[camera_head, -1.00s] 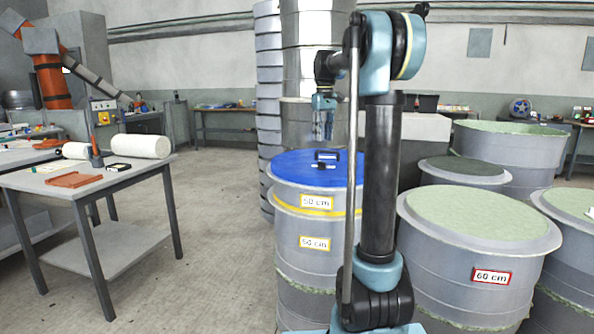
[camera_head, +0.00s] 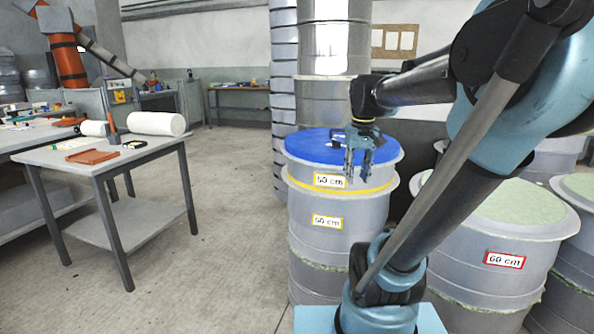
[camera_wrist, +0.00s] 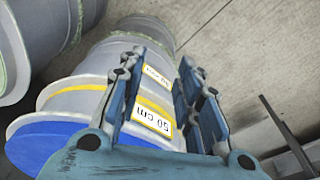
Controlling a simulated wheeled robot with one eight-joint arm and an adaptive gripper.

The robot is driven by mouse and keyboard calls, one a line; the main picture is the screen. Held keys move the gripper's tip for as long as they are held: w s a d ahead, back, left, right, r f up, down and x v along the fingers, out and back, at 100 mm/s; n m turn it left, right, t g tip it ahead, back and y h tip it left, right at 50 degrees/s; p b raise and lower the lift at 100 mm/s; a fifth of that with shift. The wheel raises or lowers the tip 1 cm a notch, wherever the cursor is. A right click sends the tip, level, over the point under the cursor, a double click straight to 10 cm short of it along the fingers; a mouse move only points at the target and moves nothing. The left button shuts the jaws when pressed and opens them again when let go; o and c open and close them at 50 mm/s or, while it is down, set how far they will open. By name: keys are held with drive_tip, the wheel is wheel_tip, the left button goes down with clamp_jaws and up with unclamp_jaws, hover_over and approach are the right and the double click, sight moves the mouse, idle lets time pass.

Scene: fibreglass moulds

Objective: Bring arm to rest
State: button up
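My gripper (camera_head: 358,172) hangs fingers-down in front of the blue-topped drum (camera_head: 335,238). It also shows in the wrist view (camera_wrist: 163,60). Its two fingers are apart with nothing between them, so it is open and empty. My arm is bent and leans across the right half of the head view. The drum's blue top (camera_head: 310,147) shows at lower left in the wrist view (camera_wrist: 32,143).
Grey moulds with green tops (camera_head: 492,203) labelled 60 cm stand at right, partly behind my arm. A grey table (camera_head: 160,152) at left bears a white roll (camera_head: 157,124) and a red-brown tray (camera_head: 92,156). The floor (camera_head: 225,220) between table and drum is clear.

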drive_tip(key=s+f+m, duration=0.1)
drive_tip(key=s+f, duration=1.2)
drive_tip(key=f, duration=0.3)
drive_tip(key=shift+s+d+f+m+t, duration=0.2)
drive_tip(key=shift+s+d+m+t, duration=0.1)
drive_tip(key=shift+s+m+t, duration=0.1)
